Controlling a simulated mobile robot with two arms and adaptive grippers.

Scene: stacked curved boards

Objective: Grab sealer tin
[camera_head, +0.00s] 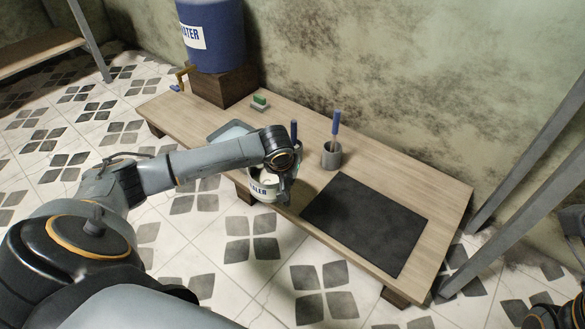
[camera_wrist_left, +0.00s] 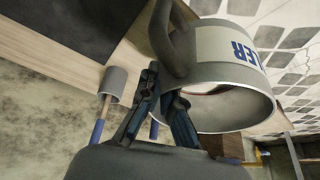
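The sealer tin (camera_head: 262,190) is a pale, mug-like tin with a side handle and blue lettering on its label. It looks upright at the bench's front edge, seemingly over the floor. In the left wrist view, the tin (camera_wrist_left: 215,62) fills the upper right, its open mouth towards the camera. My left gripper (camera_head: 284,191) is at its handle side. In the wrist view, the fingers (camera_wrist_left: 163,98) close around the tin's wall and rim beside the handle. The exact contact is partly hidden. My right gripper is out of view.
The low wooden bench (camera_head: 440,190) carries a black mat (camera_head: 365,222), a grey cup (camera_head: 331,156) with a blue-handled tool, a tray (camera_head: 230,131) and a green-topped sponge (camera_head: 260,101). A blue water barrel (camera_head: 215,40) stands on a wooden block (camera_head: 222,88).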

